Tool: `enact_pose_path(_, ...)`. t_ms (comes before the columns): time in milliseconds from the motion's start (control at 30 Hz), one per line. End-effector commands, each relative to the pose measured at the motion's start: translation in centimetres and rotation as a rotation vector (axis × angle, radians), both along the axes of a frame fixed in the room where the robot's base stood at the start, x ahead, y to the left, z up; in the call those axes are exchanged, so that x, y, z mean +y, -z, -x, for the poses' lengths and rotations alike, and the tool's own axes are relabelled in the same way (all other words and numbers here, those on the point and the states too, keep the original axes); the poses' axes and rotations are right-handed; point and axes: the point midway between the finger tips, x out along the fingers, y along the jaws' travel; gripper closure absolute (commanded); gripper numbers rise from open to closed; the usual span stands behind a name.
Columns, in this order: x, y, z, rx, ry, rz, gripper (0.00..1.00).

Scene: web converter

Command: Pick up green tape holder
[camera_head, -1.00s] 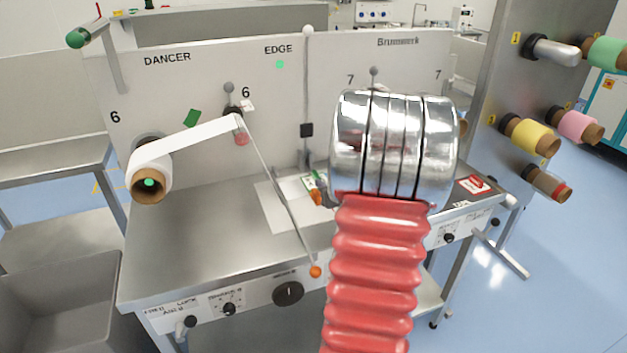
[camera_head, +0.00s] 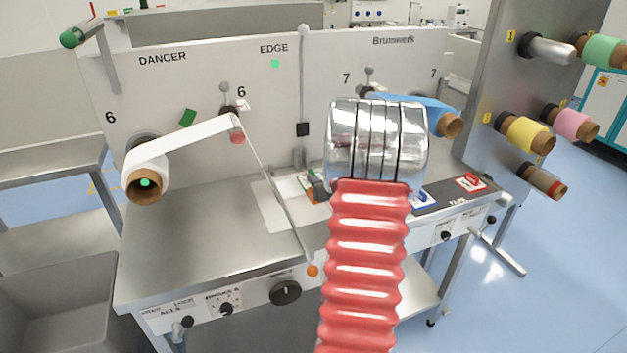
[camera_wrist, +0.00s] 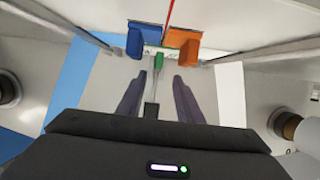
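In the wrist view a narrow green piece (camera_wrist: 158,62), which looks like the green tape holder, stands between a blue block (camera_wrist: 142,40) and an orange block (camera_wrist: 181,45). A thin grey and black part extends from it toward the camera. My gripper (camera_wrist: 157,82) is open, with its two dark fingers apart and empty. The green piece lies beyond the fingertips, roughly in line with the gap. In the head view small green and orange pieces (camera_head: 312,193) show on the table beside my arm, which hides my gripper and part of that area.
The steel table (camera_head: 190,240) is clear at left. A white roll (camera_head: 146,168) with its web and a slanted rod (camera_head: 275,200) stand left of my arm. A blue roll (camera_head: 450,122) is at right. A roll rack (camera_head: 485,80) stands at far right.

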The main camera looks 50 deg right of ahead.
Motion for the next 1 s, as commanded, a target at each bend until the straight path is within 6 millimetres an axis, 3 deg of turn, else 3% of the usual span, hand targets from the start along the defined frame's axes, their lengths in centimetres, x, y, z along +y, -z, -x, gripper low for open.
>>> enact_pose_path(200, -1.2, 0.9, -1.9, 0.001, 0.0, -0.001, 0.67)
enact_pose_path(667, -1.5, 1.1, -2.3, 0.001, 0.001, -0.001, 0.67)
enact_pose_path(1000, -3.3, 2.5, -4.6, 0.0, -0.001, -0.002, 0.67)
